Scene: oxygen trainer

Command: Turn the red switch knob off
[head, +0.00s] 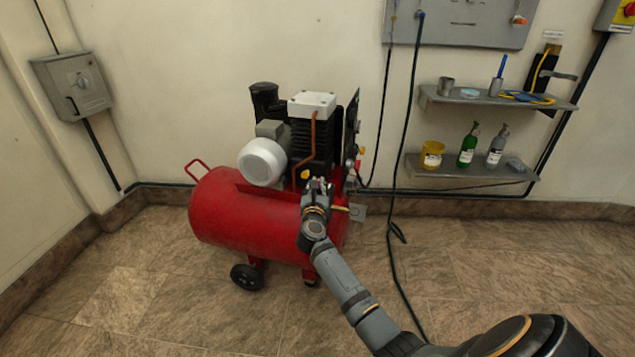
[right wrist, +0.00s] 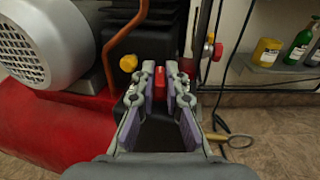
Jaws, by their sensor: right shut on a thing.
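The red switch knob (right wrist: 161,81) shows in the right wrist view as a small red piece between my fingers, on the dark front of the compressor. My right gripper (right wrist: 162,72) is shut on it, with one finger on each side. The fingers hide most of the knob, and its turned position cannot be read. In the head view my right gripper (head: 318,184) is at the compressor's motor, above the red tank (head: 245,220), and it hides the knob there. My left gripper is not in view.
A white motor cover (head: 262,162) and a yellow knob (right wrist: 128,62) are left of my gripper. Another red knob (right wrist: 216,51) is to its right. A black hose (head: 392,180) hangs near two shelves (head: 470,172) on the wall. The floor in front is clear.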

